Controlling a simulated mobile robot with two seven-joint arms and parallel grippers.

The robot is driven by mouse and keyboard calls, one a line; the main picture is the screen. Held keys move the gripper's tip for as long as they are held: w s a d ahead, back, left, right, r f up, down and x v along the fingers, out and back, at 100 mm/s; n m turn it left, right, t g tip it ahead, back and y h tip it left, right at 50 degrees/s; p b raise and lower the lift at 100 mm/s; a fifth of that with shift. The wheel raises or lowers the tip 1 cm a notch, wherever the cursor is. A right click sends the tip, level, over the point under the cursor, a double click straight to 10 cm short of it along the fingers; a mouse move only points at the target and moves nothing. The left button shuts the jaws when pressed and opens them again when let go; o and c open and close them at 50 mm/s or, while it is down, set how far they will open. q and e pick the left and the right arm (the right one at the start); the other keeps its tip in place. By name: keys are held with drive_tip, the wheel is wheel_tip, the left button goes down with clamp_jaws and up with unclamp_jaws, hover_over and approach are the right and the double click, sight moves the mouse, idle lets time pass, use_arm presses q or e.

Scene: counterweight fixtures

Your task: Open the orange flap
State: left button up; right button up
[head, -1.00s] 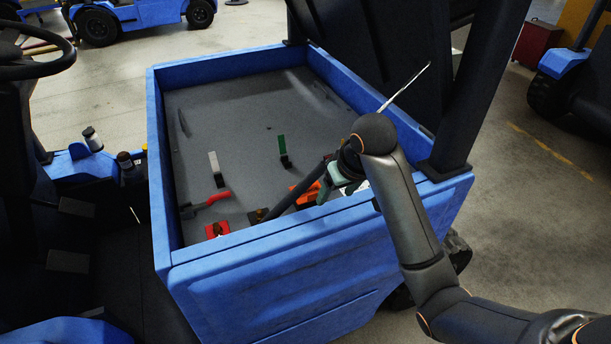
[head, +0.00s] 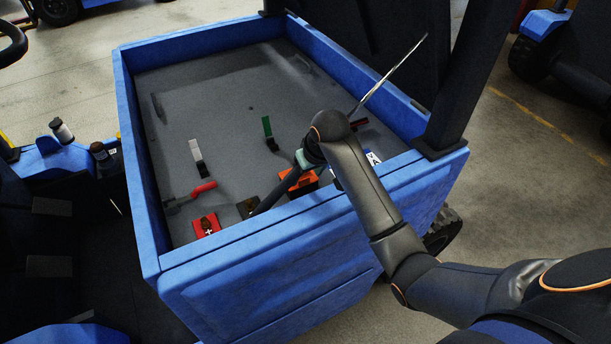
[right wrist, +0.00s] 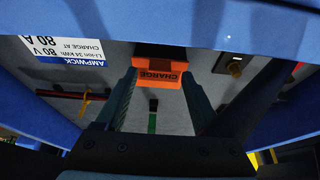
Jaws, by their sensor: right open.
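The orange flap (head: 299,184) is at the near side of the blue-walled bed, partly hidden by my right arm in the head view. In the right wrist view the orange flap (right wrist: 157,73) carries the word CHARGE and appears closed. My right gripper (head: 310,158) is over the bed at the flap. In the right wrist view my right gripper (right wrist: 160,92) is open, with one finger on each side of the flap; I cannot tell whether they touch it. My left gripper is not in view.
The blue bed wall (head: 270,245) stands close in front of the flap. A red-handled lever (head: 202,188), a red plate (head: 206,226), a white lever (head: 196,152) and a green lever (head: 267,128) are nearby. A dark post (head: 455,110) rises at the right corner.

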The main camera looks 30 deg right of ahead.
drive_tip(key=shift+x, duration=1.1)
clamp_jaws()
idle(0.7)
